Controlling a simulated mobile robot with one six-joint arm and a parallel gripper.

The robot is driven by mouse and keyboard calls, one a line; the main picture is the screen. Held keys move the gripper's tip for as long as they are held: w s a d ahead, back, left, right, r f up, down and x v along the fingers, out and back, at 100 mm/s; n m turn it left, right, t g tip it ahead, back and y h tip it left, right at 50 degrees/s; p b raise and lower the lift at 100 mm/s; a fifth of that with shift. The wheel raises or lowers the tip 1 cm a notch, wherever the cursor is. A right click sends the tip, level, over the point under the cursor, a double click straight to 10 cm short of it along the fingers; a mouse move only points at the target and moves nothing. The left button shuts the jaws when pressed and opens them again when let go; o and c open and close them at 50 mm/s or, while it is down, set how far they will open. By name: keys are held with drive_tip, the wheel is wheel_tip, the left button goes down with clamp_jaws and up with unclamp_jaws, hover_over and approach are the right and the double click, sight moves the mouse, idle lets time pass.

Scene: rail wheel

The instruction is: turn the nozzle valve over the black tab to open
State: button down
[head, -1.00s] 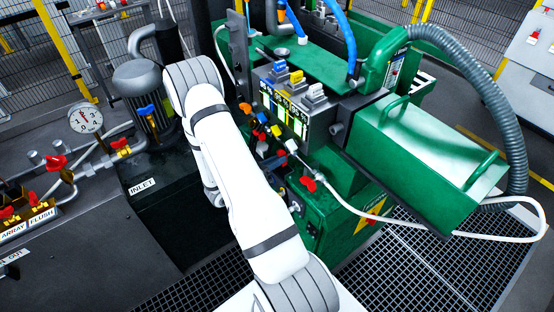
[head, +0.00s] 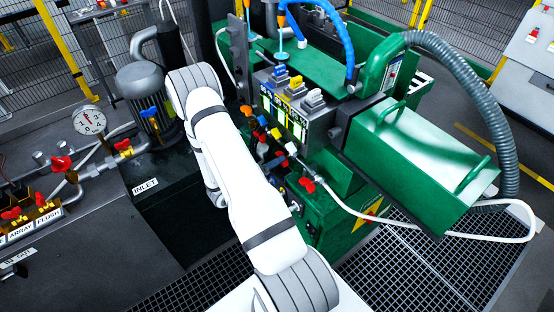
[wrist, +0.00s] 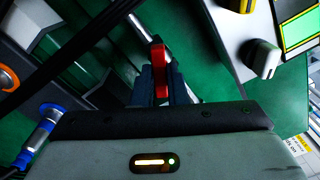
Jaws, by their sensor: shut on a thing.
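In the wrist view, a red valve handle (wrist: 159,66) stands upright between the two dark fingers of my gripper (wrist: 160,80). The fingers are shut on it from both sides. A silver pipe piece (wrist: 138,27) runs just above the handle. I cannot make out the black tab. My gripper is hidden there behind my white arm, so I cannot tell which handle in that view is the held one.
In the wrist view, a pale lever (wrist: 262,58) is close on the right. A blue-and-silver fitting (wrist: 40,135) and an orange knob (wrist: 8,78) are on the left. In the head view, the green machine (head: 420,150) and a dark INLET cabinet (head: 165,215) flank my arm.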

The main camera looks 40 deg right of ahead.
drive_tip(key=shift+w+n, duration=0.1)
drive_tip(key=shift+n, duration=0.8)
drive_tip(key=n+p, duration=0.2)
drive_tip(key=n, duration=0.1)
drive_tip(key=shift+r+n, duration=0.15)
drive_tip(key=shift+n, duration=0.25)
drive_tip(key=c, duration=1.3)
unclamp_jaws()
drive_tip(key=shift+a, duration=0.1)
drive_tip(key=a, duration=0.6)
drive_tip(key=shift+w+a+b, duration=0.15)
drive_tip(key=shift+a+b, duration=0.15)
drive_tip(key=shift+a, duration=0.1)
